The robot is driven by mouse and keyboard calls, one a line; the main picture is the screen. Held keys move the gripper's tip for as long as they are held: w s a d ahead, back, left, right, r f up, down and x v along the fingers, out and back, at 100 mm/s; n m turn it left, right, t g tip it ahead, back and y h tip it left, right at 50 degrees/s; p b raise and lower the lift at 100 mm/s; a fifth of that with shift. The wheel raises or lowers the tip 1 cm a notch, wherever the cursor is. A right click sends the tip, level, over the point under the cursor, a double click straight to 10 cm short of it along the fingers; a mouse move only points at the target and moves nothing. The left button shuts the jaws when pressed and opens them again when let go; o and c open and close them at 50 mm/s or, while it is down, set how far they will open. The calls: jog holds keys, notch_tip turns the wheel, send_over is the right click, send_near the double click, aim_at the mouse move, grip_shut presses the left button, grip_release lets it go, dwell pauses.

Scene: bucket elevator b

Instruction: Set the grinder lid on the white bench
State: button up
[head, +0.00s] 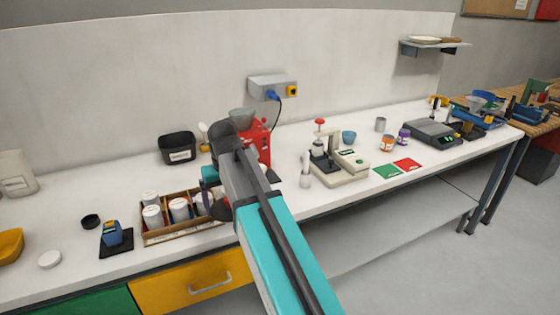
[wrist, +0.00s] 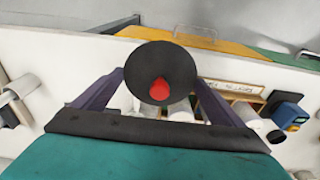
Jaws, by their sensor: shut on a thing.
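The grinder lid (wrist: 158,57) is a dark round disc with a red knob, seen face-on in the wrist view. My gripper (wrist: 160,76) is shut on it, one purple finger at each side of the disc. In the head view my gripper (head: 214,187) is over the right end of the jar tray, and my arm partly hides the lid there. The white bench (head: 75,265) runs along the wall under it. A red machine with a grey hopper (head: 241,115), which looks like the grinder, stands behind my arm and is partly hidden.
A wooden tray (head: 160,238) of white jars lies below my gripper. A blue device (head: 112,233), a black cap (head: 90,221) and a white disc (head: 50,259) are to its left. A cream press (head: 342,167) stands right of my arm. Bare bench shows along the front left.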

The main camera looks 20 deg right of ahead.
jog(key=shift+s+f, duration=0.5)
jog(key=shift+s, duration=0.25)
jog(key=shift+s+f, duration=0.45)
jog(key=shift+s, duration=0.25)
jog(key=shift+s+f, duration=0.5)
jog(key=shift+s, duration=0.25)
jog(key=shift+w, duration=0.1)
